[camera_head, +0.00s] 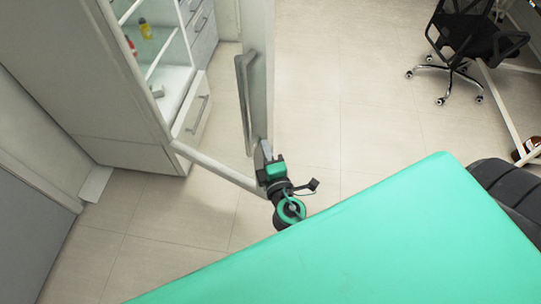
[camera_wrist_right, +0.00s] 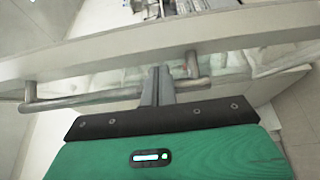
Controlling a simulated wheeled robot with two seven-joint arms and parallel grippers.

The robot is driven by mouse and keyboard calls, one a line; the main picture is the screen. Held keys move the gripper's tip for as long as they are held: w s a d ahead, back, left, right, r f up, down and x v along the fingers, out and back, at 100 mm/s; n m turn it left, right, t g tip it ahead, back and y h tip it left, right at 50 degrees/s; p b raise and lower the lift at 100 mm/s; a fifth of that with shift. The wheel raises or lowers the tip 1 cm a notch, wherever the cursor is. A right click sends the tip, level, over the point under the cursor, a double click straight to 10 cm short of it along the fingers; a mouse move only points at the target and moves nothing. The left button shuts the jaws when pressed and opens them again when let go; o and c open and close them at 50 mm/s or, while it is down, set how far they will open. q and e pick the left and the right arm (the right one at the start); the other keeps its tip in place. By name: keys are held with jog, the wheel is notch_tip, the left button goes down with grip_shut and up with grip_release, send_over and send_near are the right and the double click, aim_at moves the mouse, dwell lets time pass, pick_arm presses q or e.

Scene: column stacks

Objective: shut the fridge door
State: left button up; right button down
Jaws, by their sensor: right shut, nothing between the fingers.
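The fridge (camera_head: 95,70) stands at the left in the head view, with its inside and shelves showing. Its door (camera_head: 260,80) is wide open and sticks out to the right of the body. A grey bar handle (camera_head: 244,100) runs along the door's outer face; it also shows in the right wrist view (camera_wrist_right: 85,100). My right gripper (camera_head: 265,152) is shut and empty at the door, by the lower end of the handle. In the right wrist view its closed fingertips (camera_wrist_right: 157,75) overlap the handle bar and point at the door. I cannot tell whether they touch. My left gripper is not in view.
A yellow bottle (camera_head: 145,28) and a red bottle (camera_head: 130,45) stand inside the fridge. Drawers (camera_head: 203,30) are behind it. A black office chair (camera_head: 466,40) is at the far right. The floor (camera_head: 340,100) right of the door is clear.

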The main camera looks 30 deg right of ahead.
aim_at(260, 130)
jog(key=shift+w+d+p, duration=0.15)
jog(key=shift+w+p, duration=0.05)
jog(key=shift+w, duration=0.6)
jog(key=shift+w+d+p, duration=0.15)
jog(key=shift+w+p, duration=0.05)
jog(key=shift+w, duration=0.6)
jog(key=shift+d, duration=0.1)
